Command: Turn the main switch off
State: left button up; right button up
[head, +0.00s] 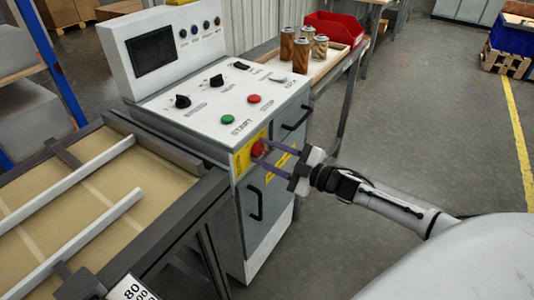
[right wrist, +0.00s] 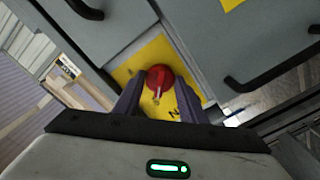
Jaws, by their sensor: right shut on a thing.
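The main switch is a red rotary knob (head: 257,149) on a yellow plate (head: 243,158) on the front of the grey control cabinet. In the right wrist view the red knob (right wrist: 159,76) sits on its yellow plate (right wrist: 128,72), with a small pale mark on its lower edge. My right gripper (head: 263,151) is shut on the knob, one finger on each side of it; the fingers also show in the right wrist view (right wrist: 158,92). The lettering on the plate is too small to read fully. My left gripper is not in view.
The cabinet top (head: 215,105) carries black rotary knobs, a green START button (head: 228,119) and a red STOP button (head: 254,99). Black door handles (head: 255,203) stick out near the switch. A conveyor-like table (head: 90,200) adjoins on the left. Open floor lies to the right.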

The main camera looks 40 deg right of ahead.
jog(key=o, duration=1.1)
jog(key=shift+c, duration=0.2)
jog(key=v, duration=1)
jog(key=shift+s, duration=0.2)
jog(key=shift+f, duration=0.1)
